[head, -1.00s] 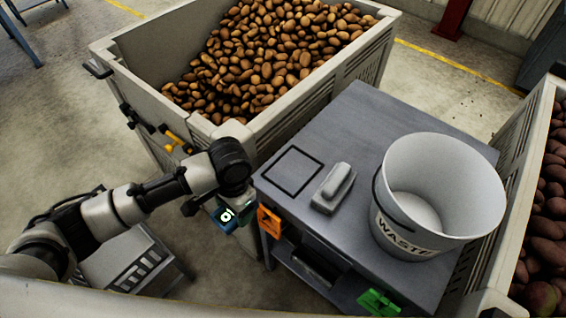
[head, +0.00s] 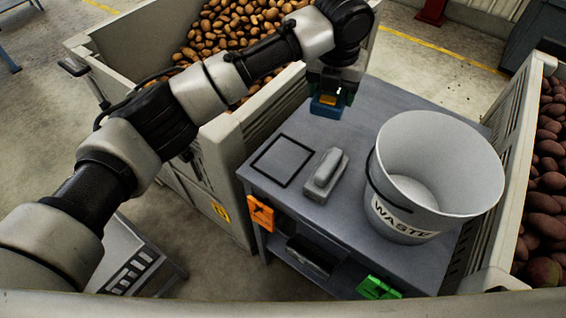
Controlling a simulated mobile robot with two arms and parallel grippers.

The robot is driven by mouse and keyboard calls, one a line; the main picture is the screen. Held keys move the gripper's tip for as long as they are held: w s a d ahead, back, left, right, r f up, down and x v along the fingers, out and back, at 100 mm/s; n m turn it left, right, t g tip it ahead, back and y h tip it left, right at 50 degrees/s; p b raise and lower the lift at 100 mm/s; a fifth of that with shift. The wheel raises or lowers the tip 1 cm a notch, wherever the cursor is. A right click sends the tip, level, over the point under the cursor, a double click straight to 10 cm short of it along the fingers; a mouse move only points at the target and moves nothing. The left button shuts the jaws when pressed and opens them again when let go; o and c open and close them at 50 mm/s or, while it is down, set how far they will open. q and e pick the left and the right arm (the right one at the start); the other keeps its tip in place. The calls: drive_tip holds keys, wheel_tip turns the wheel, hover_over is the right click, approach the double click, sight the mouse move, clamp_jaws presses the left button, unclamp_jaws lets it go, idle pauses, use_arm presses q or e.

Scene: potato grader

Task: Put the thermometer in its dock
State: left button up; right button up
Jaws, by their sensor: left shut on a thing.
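My left gripper (head: 334,84) reaches over the far side of the grey table and points down. It is shut on a small blue device with an orange part, which I take for the thermometer (head: 326,109). Its upper part is hidden by the gripper. I cannot tell whether it touches the table top. A grey block with a raised rounded top (head: 324,174), perhaps the dock, sits nearer me on the table and is empty-looking. A black square outline (head: 283,160) is marked on the table left of it. My right gripper is not in view.
A white WASTE bucket (head: 388,222) stands on the table (head: 345,222), right of the grey block. Potato crates stand behind left (head: 82,50) and at right (head: 508,150).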

use_arm(q)
drive_tip(key=f+m+b, duration=0.1)
drive_tip(key=f, duration=0.2)
drive_tip(key=d+f+m+b, duration=0.1)
drive_tip(key=f+b, duration=0.1)
drive_tip(key=f, duration=0.1)
drive_tip(key=f+m+b, duration=0.1)
drive_tip(key=f+b, duration=0.1)
drive_tip(key=shift+d+f, duration=0.3)
drive_tip(key=shift+f, duration=0.1)
drive_tip(key=p, duration=0.1)
hover_over(284, 158)
drive_tip(key=f, duration=0.6)
drive_tip(key=shift+s+a+f, duration=0.15)
drive_tip(key=shift+s+f, duration=0.1)
drive_tip(key=shift+f, duration=2.05)
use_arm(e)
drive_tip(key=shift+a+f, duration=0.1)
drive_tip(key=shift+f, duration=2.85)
use_arm(q)
drive_tip(key=shift+f, duration=0.1)
drive_tip(key=o, duration=0.7)
drive_tip(key=r, duration=0.4)
drive_tip(key=s+r, duration=0.1)
drive_tip(key=r, duration=0.3)
drive_tip(key=a+r, duration=0.1)
drive_tip(key=r, duration=0.3)
drive_tip(key=shift+s, duration=0.25)
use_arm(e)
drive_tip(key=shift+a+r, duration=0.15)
